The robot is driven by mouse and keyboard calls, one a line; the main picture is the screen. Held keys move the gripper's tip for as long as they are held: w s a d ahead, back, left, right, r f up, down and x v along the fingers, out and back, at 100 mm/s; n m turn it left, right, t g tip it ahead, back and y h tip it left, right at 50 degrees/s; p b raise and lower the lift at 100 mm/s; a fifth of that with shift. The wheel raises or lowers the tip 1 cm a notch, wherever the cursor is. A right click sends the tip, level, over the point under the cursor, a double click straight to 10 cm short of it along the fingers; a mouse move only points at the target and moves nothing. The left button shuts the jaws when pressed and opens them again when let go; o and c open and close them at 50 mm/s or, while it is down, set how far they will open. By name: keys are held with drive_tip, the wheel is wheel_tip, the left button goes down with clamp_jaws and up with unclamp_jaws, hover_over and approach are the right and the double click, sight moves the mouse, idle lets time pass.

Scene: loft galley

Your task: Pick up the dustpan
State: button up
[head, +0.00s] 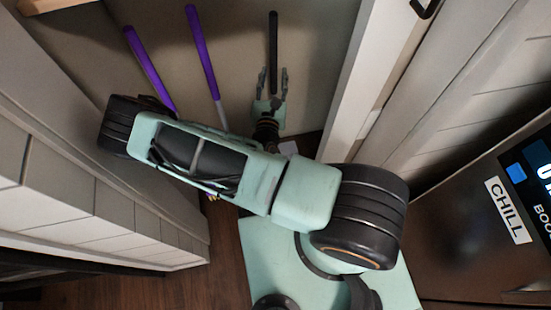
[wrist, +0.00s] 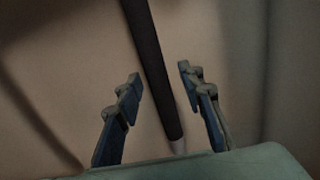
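A long black handle (head: 273,45) stands against the back wall of the narrow closet in the head view. It is likely the dustpan's handle, but its lower end is hidden behind my arm, so I cannot confirm the pan. My gripper (head: 274,80) is open at the lower part of this handle, fingers pointing up the wall. In the wrist view the black handle (wrist: 149,60) runs between the two spread fingers of my gripper (wrist: 159,74), with a gap on each side. A pale shaft (wrist: 178,145) shows below the black part.
Two purple-handled tools lean to the left, one (head: 149,68) farther left and one (head: 202,50) nearer. White panelled walls (head: 75,190) close in on the left. A white door frame (head: 365,80) and a dark appliance (head: 465,225) stand on the right.

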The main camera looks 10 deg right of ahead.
drive_tip(key=shift+c, duration=0.4)
clamp_jaws()
drive_tip(key=shift+r, duration=0.1)
